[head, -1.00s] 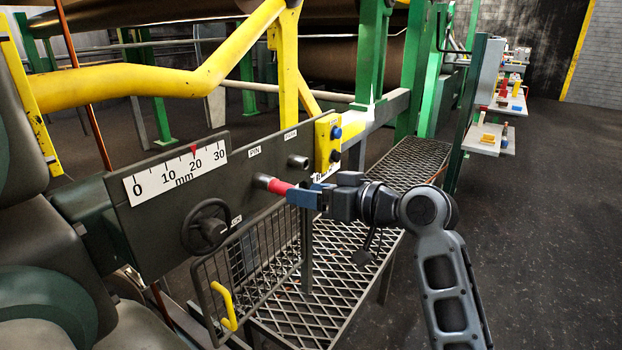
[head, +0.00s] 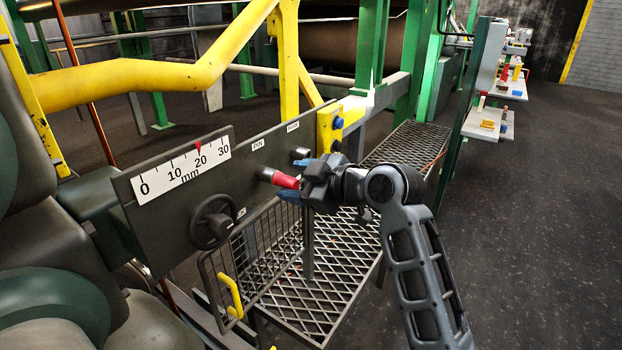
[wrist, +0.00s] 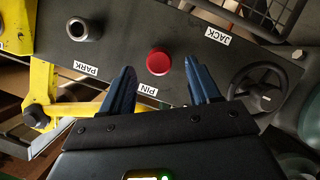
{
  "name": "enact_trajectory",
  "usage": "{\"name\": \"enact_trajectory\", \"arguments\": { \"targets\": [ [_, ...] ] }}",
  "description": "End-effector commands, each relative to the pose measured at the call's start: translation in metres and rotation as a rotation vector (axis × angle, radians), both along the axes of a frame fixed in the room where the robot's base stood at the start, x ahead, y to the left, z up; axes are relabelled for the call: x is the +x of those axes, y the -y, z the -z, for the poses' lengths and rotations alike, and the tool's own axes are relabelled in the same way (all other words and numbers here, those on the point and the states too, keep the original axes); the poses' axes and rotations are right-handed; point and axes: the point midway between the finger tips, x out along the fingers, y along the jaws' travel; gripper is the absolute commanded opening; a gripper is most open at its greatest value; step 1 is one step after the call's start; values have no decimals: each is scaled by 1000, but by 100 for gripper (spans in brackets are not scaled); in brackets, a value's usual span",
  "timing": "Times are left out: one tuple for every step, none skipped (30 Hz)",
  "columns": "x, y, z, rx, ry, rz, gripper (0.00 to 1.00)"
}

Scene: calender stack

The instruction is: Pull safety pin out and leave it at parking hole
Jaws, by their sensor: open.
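The safety pin with its red handle (head: 285,181) sticks out of the socket under the PIN label on the dark panel. In the wrist view its round red end (wrist: 159,62) shows between and beyond my fingertips. My gripper (head: 289,179) is open, its blue fingers on either side of the red handle in the head view. In the wrist view (wrist: 160,80) the fingers stand apart with a gap to the red end on both sides. The parking hole (wrist: 85,29) is an empty metal socket beside the PARK label; it also shows in the head view (head: 300,153), partly close to my gripper.
A handwheel (head: 213,227) sits on the panel by the JACK label. A wire basket (head: 262,245) with a yellow handle hangs below. A yellow bracket with a blue button (head: 338,123) stands beyond the parking hole. A mesh walkway (head: 325,280) lies beneath.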

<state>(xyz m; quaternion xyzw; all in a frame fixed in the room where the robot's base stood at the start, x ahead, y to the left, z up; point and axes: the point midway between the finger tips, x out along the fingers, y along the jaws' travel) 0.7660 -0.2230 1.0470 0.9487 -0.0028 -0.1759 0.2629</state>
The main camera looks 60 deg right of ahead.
Motion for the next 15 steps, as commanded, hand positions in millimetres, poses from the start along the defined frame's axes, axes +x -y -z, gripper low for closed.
{"name": "enact_trajectory", "arguments": {
  "targets": [
    [5,1,1,1,0,0,61],
    [7,1,2,1,0,0,61],
    [10,1,3,1,0,0,61],
    [11,1,4,1,0,0,61],
    [13,1,4,1,0,0,61],
    [14,1,5,1,0,0,61],
    [15,1,5,1,0,0,61],
    [15,1,5,1,0,0,61],
    [15,1,6,1,1,0,61],
    [15,1,6,1,1,0,61],
    [15,1,6,1,1,1,61],
    [15,1,6,1,1,1,61],
    [15,1,6,1,1,1,61],
    [15,1,6,1,0,0,61],
    [15,1,6,1,0,0,60]
  ]
}}
